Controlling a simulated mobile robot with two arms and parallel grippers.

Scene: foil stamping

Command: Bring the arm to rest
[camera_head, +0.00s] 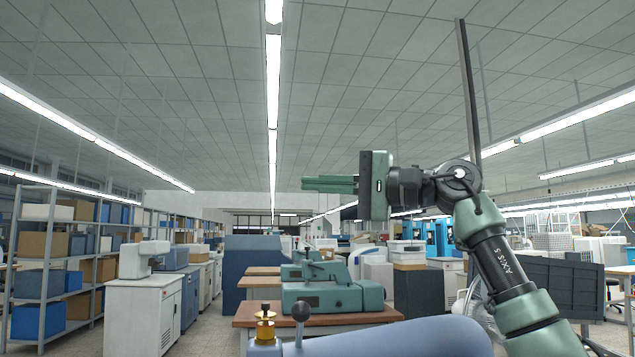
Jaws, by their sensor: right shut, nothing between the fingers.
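My right arm comes up from the lower right in the head view, its forearm raised and bent at the wrist. My right gripper (306,184) points left, held level in the air in front of the far wall. Its green fingers are together with nothing between them, and it touches nothing. My left gripper is out of the picture.
A green machine (335,298) stands on a brown-topped table (245,314) ahead. A smooth blue-grey machine body (400,340) with a black ball knob (300,312) fills the bottom. Shelves (45,265) with boxes and a white cabinet (135,318) stand at left. The air around the gripper looks free.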

